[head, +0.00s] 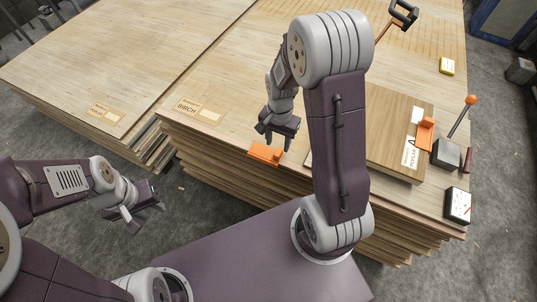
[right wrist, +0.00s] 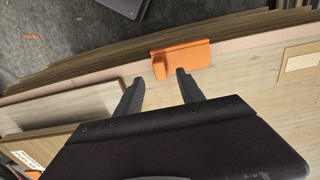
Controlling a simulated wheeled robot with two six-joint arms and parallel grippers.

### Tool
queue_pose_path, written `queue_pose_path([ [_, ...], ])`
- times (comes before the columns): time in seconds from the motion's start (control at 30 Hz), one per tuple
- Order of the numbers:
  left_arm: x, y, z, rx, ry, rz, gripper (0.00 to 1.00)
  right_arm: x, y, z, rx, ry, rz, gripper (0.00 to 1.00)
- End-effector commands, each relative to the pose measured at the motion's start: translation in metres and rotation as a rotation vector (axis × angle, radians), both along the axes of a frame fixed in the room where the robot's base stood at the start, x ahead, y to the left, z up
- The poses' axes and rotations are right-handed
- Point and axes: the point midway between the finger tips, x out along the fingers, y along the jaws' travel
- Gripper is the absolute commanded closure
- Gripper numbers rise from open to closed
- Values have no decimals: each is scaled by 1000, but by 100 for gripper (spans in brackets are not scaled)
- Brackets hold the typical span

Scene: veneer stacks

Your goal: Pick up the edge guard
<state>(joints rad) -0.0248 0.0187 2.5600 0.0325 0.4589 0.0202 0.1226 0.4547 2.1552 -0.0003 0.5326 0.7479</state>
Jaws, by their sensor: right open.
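The orange edge guard (head: 264,155) sits on the front edge of the birch veneer stack (head: 218,128). In the right wrist view the edge guard (right wrist: 186,58) is an orange angled piece lying along the stack's edge. My right gripper (head: 278,146) is open, just above and behind the guard.
A smaller poplar stack (head: 385,125) lies on the right. Near it are another orange piece (head: 425,134), a dark block (head: 446,154), an orange-knobbed rod (head: 470,100) and a white-faced box (head: 458,204). Another veneer stack (head: 110,60) stands left.

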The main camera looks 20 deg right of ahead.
Motion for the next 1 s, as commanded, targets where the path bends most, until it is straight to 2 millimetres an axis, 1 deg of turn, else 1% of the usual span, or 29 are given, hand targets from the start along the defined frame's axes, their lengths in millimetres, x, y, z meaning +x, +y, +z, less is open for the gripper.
queue_pose_path([
  [0.03, 0, 0, -7, 0, 0, 0, 64, -1, 0, -13, 1, 3, 0, 55],
  [0.1, 0, 0, -8, 0, 0, 0, 64, 0, 0, -19, 1, 1, 1, 55],
  [0.2, 0, 0, -9, 0, 0, 0, 64, 0, 0, -22, 0, 0, 1, 55],
  [0.27, 0, 0, -14, 0, 0, 0, 64, -2, 0, -33, 0, 3, 1, 55],
  [0.33, 0, 0, -21, 0, 0, 0, 64, -3, -1, -48, 0, 3, 1, 55],
  [0.43, 0, 0, -25, 0, 0, 0, 64, -4, -1, -64, 1, 2, 2, 55],
  [0.53, 0, 0, -27, 0, 0, 0, 64, -3, -1, -70, 0, 0, 2, 55],
  [0.73, 0, 0, -26, 0, 0, 0, 64, -3, -1, -70, 0, -1, 2, 55],
  [0.77, 0, 0, -26, 0, 0, 0, 64, -3, -1, -70, 0, -1, 2, 60],
  [0.8, 0, 0, -26, 0, 0, 0, 64, -3, -1, -70, 0, -1, 2, 71],
  [0.87, 0, 0, -26, 0, 0, 0, 64, -3, -1, -70, 0, -1, 2, 88],
  [0.9, 0, 0, -26, 0, 0, 0, 64, -3, -1, -70, 0, -1, 2, 99],
  [1.0, 0, 0, -26, 0, 0, 0, 64, -3, -1, -70, 0, -1, 2, 100],
])
